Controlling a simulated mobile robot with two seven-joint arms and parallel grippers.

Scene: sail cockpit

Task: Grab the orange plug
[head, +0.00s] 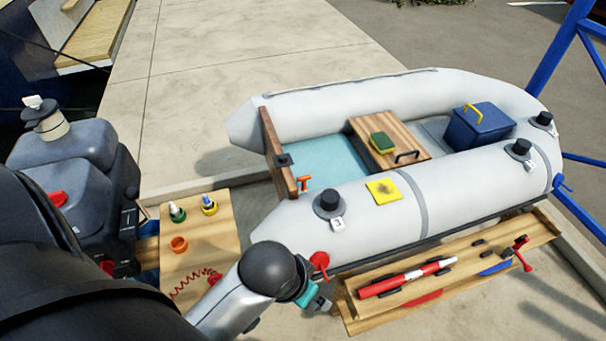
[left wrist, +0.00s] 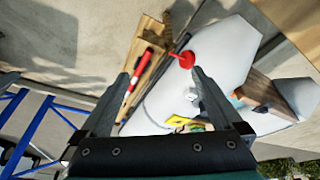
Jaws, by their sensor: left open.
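The orange plug (head: 304,182), small with a T-shaped top, is inside the grey dinghy by the wooden transom (head: 279,155) in the head view. I cannot pick it out surely in the left wrist view. My left gripper (head: 322,304) is low in front of the dinghy's near tube, beside the wooden bench, well apart from the plug. In the left wrist view its two fingers (left wrist: 161,78) are spread with nothing held between them. A red knob-like part (left wrist: 183,58) shows beyond the fingertips. My right gripper is in neither view.
The dinghy's near tube (head: 455,200) lies between my left gripper and the plug. A wooden bench (head: 350,318) with a red-and-white flare (head: 405,277) stands in front. A small wooden table (head: 215,225) holds an orange ring (head: 179,244) and two bottles. Blue case (head: 478,127) is farther inside.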

